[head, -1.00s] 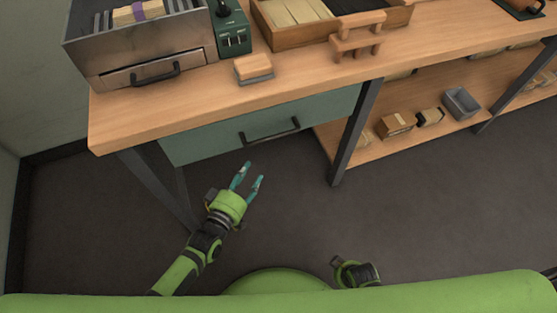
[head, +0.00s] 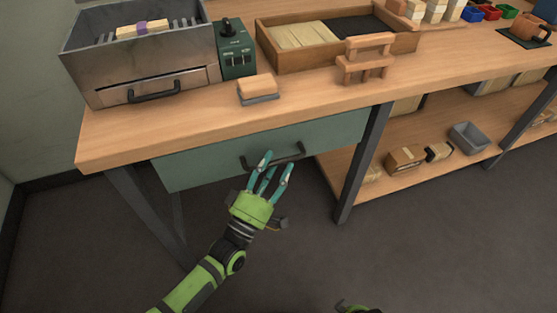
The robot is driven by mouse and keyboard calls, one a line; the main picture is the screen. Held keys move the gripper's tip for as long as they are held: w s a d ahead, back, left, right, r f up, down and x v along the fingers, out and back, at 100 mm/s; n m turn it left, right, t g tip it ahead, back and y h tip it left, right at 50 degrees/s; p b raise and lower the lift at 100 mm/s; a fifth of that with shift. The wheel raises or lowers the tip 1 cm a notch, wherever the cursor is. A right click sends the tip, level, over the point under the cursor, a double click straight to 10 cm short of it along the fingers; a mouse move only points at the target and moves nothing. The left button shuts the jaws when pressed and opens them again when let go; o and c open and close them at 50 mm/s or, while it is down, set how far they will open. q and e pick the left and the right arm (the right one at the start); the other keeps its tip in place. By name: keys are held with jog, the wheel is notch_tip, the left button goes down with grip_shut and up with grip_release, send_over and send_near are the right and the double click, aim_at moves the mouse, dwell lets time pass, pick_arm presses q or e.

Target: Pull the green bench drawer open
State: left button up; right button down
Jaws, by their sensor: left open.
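The green bench drawer (head: 200,165) sits under the left part of the wooden bench top, its front looking flush below the edge. Its dark bar handle (head: 292,152) is on the middle of the front. I cannot tell whether the fingers touch the handle. Of my right arm only a small piece shows at the bottom edge; its gripper is not visible.
A metal box with its own small drawer (head: 178,92) stands on the bench (head: 130,135) at left, beside a green control box (head: 234,62). A brush block (head: 258,88) lies near the edge. A dark bench leg (head: 362,165) stands right of the drawer. The floor in front is clear.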

pick_arm(q)
jog(key=shift+x, duration=0.9)
grip_shut()
